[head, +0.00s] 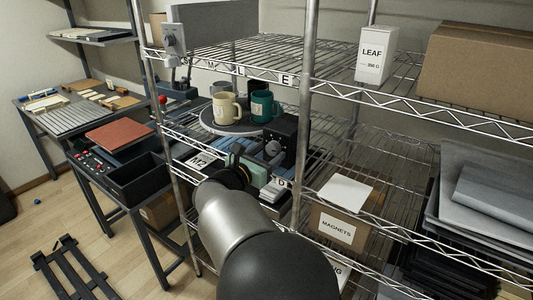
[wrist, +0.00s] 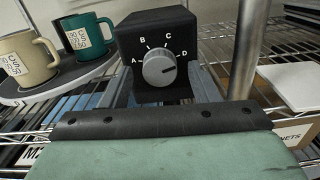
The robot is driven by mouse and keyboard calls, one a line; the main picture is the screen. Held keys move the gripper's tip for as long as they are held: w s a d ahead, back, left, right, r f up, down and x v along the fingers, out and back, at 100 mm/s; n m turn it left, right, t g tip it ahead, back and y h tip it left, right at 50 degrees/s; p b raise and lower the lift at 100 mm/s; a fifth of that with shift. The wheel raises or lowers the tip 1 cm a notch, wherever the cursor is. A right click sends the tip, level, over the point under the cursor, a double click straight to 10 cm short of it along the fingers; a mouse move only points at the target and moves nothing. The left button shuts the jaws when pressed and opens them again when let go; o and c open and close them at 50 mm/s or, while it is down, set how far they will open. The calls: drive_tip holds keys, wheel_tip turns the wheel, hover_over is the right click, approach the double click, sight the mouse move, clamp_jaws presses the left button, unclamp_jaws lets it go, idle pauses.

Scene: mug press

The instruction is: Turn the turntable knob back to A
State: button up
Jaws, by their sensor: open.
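The turntable knob (wrist: 159,68) is a round grey dial on the front of a black box (wrist: 150,26), with white letters A, B, C and D around it. Its pointer mark is faint; it seems to face the right, near D, but I cannot be sure. The knob (head: 272,148) also shows in the head view. My gripper (wrist: 162,84) is open in front of the box, its grey fingers spread below and to either side of the knob, with no visible contact. The grey round turntable (head: 212,127) left of the box carries a cream mug (head: 226,108) and a green mug (head: 262,106).
A steel post (wrist: 246,50) stands close to the right of the box. A wire shelf with a LEAF carton (head: 373,55) is above. A white sheet (wrist: 292,84) lies on a MAGNETS box (head: 337,226) to the right.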

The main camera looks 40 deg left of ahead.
drive_tip(key=c, duration=1)
